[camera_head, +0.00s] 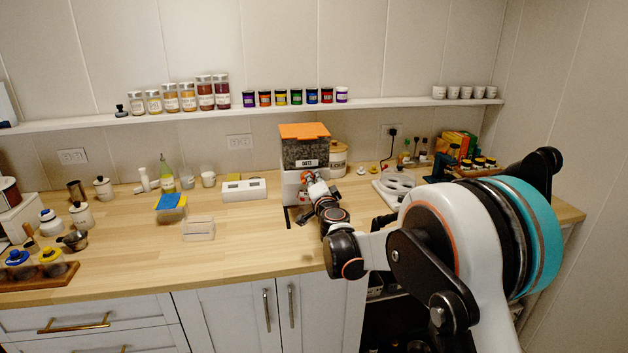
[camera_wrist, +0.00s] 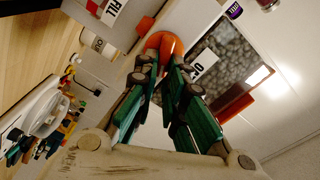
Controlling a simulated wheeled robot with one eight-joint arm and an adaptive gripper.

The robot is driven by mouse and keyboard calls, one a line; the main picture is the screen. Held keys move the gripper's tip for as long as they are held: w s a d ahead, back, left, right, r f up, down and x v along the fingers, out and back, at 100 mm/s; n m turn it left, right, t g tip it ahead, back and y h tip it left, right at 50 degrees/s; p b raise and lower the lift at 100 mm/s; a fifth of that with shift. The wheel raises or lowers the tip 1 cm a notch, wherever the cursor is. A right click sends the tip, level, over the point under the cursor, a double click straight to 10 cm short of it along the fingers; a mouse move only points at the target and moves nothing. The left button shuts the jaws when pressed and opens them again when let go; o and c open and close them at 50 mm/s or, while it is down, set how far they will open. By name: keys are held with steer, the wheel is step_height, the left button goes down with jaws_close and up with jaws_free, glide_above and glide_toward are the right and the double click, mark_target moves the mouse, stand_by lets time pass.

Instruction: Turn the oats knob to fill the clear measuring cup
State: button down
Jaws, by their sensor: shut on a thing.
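The oats dispenser (camera_head: 305,152) stands on the counter against the back wall. It has an orange lid, a clear hopper of oats and a white lower body with an OATS label. The label and hopper (camera_wrist: 215,62) also show in the wrist view. The orange knob (camera_wrist: 168,42) is on the dispenser's front, between my fingertips. My gripper (camera_wrist: 167,66), with green finger pads, is shut on this knob.
A white canister (camera_head: 338,158) stands close to the dispenser's right. A white box (camera_head: 244,190) and a small clear holder (camera_head: 198,229) are to the left. The counter in front is mostly clear.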

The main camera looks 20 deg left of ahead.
mark_target(302, 180)
steer(key=shift+s+a+f+n+p, duration=0.25)
steer(key=shift+a+n, duration=0.25)
steer(key=shift+n, duration=4.7)
steer(key=shift+s+a+f+n+p, duration=0.1)
steer(key=shift+s+a+n, duration=0.4)
steer(key=shift+n, duration=4.7)
steer(key=shift+s+a+f+n+p, duration=0.15)
steer(key=shift+a+n, duration=0.4)
steer(key=shift+n, duration=4.65)
steer(key=c, duration=1.7)
jaws_free()
steer(key=shift+o, duration=0.2)
